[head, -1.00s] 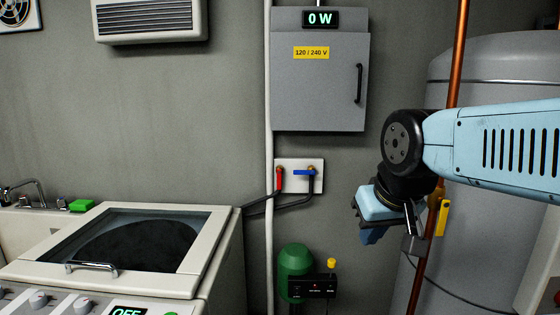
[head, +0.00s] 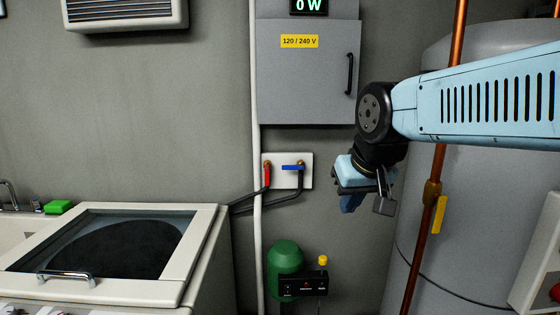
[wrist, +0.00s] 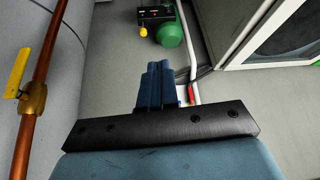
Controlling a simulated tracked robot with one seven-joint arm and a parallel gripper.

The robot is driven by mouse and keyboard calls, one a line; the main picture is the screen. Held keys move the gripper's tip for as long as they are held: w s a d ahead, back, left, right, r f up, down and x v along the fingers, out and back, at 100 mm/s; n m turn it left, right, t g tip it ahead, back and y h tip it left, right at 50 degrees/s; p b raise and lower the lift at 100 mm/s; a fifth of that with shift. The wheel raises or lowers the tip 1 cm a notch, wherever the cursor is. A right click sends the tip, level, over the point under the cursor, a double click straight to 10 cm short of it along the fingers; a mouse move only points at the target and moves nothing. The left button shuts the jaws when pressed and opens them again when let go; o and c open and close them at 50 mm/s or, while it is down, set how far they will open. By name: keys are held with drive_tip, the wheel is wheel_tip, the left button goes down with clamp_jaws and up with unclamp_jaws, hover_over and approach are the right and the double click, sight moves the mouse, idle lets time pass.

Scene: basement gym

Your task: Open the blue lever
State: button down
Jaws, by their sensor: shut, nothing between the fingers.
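The blue lever (head: 293,167) lies horizontal on the right-hand valve of a white wall plate (head: 307,181), below the grey electrical box. Beside it on the left, a red lever (head: 267,175) hangs vertical. My gripper (head: 350,203) is to the right of the plate and a little lower, apart from it, pointing down. Its fingers are shut and empty.
A grey electrical box (head: 308,85) hangs above the plate. A copper pipe (head: 435,165) with a yellow handle (head: 440,214) and a large grey tank (head: 480,240) stand at the right. A washer (head: 195,255) is at left. A green tank (head: 285,258) is below.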

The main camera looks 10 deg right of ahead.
drive_tip(key=w+a+r+m+t+h, duration=0.1)
drive_tip(key=w+r, duration=0.1)
drive_tip(key=w, duration=1.8)
drive_tip(key=w+a+r+t, duration=0.2)
drive_tip(key=w, duration=1.8)
drive_tip(key=shift+w+r+m+h, duration=0.2)
drive_tip(key=shift+w+m+h, duration=0.1)
drive_tip(key=shift+m+h, duration=0.1)
drive_tip(key=shift+w+f, duration=0.1)
hover_over(293, 167)
drive_tip(key=a, duration=0.3)
wheel_tip(293, 167, down, 7)
drive_tip(key=f, duration=0.2)
drive_tip(key=s+f, duration=0.1)
drive_tip(key=f, duration=0.1)
drive_tip(key=shift+a, duration=0.2)
drive_tip(key=shift+a, duration=0.15)
